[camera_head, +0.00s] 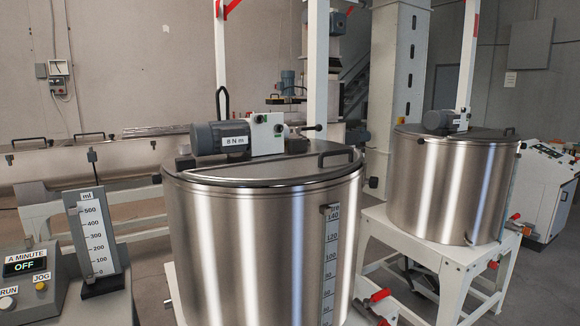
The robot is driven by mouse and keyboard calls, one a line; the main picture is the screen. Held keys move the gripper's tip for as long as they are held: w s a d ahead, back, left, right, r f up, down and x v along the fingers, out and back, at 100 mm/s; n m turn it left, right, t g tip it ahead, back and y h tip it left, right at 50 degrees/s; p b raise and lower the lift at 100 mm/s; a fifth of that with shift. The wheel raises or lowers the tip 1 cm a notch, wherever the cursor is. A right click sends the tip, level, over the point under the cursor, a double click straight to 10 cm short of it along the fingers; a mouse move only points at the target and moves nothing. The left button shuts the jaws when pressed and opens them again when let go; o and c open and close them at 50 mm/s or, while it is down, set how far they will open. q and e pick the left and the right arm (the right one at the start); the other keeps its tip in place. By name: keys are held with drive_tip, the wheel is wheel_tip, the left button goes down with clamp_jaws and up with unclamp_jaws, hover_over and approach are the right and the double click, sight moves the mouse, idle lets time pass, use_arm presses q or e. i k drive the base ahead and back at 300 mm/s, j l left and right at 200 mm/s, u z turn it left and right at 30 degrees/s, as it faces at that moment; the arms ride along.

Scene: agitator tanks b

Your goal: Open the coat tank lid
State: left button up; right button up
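A large steel tank (250,245) stands in the middle foreground, with a level scale on its right front. Its flat lid (255,172) lies shut on the rim. A dark bar handle (336,153) rises from the lid's right side, and a grey motor (218,138) marked "8 N m" sits on top. A second steel tank (445,190) stands farther back on the right, with its lid (478,134) down. No label tells me which tank is the coat tank. Neither of my grippers is in view.
A grey control box (30,268) reading "OFF" and a small graduated gauge (95,232) stand at the left. White frames with red-handled valves (380,295) stand right of the near tank. A white post (221,60) rises behind it. A long steel trough (75,160) lies behind.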

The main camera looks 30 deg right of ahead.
sight(314, 167)
drive_tip(key=i+l, duration=0.1)
drive_tip(key=l, duration=0.55)
drive_tip(key=i+l, duration=0.1)
drive_tip(key=l, duration=0.5)
